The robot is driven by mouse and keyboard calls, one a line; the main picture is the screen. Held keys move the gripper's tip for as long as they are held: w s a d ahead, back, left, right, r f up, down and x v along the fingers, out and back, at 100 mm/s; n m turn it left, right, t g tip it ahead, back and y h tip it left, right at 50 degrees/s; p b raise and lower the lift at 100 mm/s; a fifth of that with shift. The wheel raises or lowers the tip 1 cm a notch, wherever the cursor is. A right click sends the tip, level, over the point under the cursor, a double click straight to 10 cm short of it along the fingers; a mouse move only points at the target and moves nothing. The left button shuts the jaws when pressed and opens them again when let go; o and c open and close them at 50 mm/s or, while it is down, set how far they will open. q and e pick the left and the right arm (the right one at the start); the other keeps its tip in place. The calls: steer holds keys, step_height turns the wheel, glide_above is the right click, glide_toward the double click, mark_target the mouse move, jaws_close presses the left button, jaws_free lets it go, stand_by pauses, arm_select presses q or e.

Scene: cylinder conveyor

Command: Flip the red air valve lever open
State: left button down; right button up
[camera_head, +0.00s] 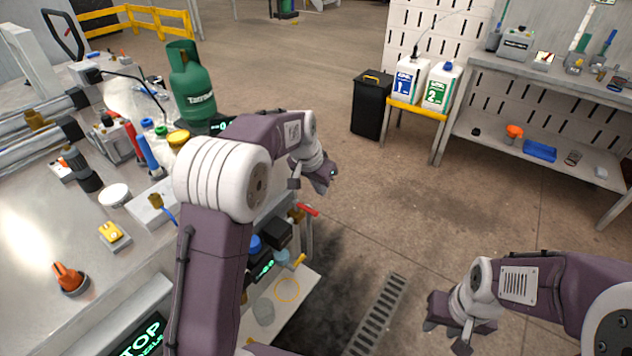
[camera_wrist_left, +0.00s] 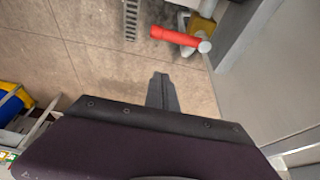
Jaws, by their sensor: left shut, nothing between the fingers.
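The red air valve lever (camera_head: 308,209) sticks out to the right from a brass-coloured valve (camera_head: 296,215) at the side of the workbench. In the left wrist view the red lever (camera_wrist_left: 175,36) lies nearly level, beyond the fingertips. My left gripper (camera_head: 331,173) is shut and empty, above the lever in the head view and apart from it. Its closed fingers also show in the left wrist view (camera_wrist_left: 161,80). My right gripper (camera_head: 455,331) hangs over the floor at the lower right, away from the lever; its finger gap is unclear.
The workbench (camera_head: 40,230) on the left holds a green gas bottle (camera_head: 188,85) and several tools. A low shelf (camera_head: 287,318) with small items lies below the valve. A floor drain (camera_head: 377,320) and open floor lie to the right. A black bin (camera_head: 371,105) stands farther back.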

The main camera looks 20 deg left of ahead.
arm_select(q)
steer(key=s, duration=0.1)
steer(key=s+f+b, duration=0.1)
steer(key=s+a, duration=0.1)
steer(key=shift+s+f, duration=0.15)
steer(key=shift+f, duration=0.25)
